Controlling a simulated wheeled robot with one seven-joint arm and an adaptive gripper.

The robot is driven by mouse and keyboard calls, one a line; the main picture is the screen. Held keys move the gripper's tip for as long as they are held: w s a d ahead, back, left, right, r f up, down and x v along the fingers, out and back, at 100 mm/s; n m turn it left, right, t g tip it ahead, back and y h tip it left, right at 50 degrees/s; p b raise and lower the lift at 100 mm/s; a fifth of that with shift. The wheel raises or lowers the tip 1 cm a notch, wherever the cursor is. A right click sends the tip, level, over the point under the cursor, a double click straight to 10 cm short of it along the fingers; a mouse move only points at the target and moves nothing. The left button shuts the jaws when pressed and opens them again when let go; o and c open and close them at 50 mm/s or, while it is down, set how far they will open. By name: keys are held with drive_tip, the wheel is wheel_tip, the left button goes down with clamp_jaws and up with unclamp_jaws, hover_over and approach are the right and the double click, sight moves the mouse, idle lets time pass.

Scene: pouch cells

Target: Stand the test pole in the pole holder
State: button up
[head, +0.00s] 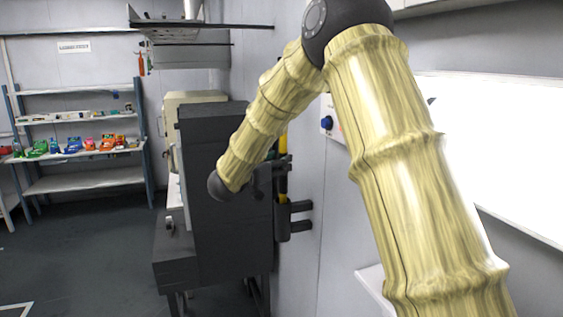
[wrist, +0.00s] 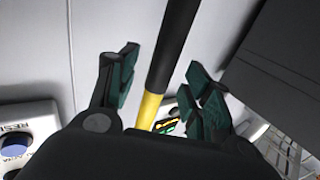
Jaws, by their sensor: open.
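The test pole (wrist: 172,50), black above and yellow below in the wrist view, runs between my gripper's fingers. It also shows upright by the wall in the head view (head: 283,184). My gripper (wrist: 163,85) is open, with green-padded fingers on either side of the pole; gaps show on both sides. In the head view, my gripper (head: 273,173) is small and dark, beside the pole. The dark pole holder (head: 283,222) is on the wall, and the pole's lower part meets it. Whether the pole's foot is fully seated is hidden.
A tall dark cabinet (head: 225,200) stands just left of the pole. A wall box with a blue button (head: 327,122) is to the right; a labelled button box (wrist: 25,135) is at lower left in the wrist view. Shelves (head: 80,150) stand far left, with open floor before them.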

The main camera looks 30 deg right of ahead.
drive_tip(key=v, duration=0.9)
drive_tip(key=shift+a, duration=0.25)
drive_tip(key=shift+s+f, duration=0.1)
drive_tip(key=shift+s, duration=0.05)
idle(0.4)
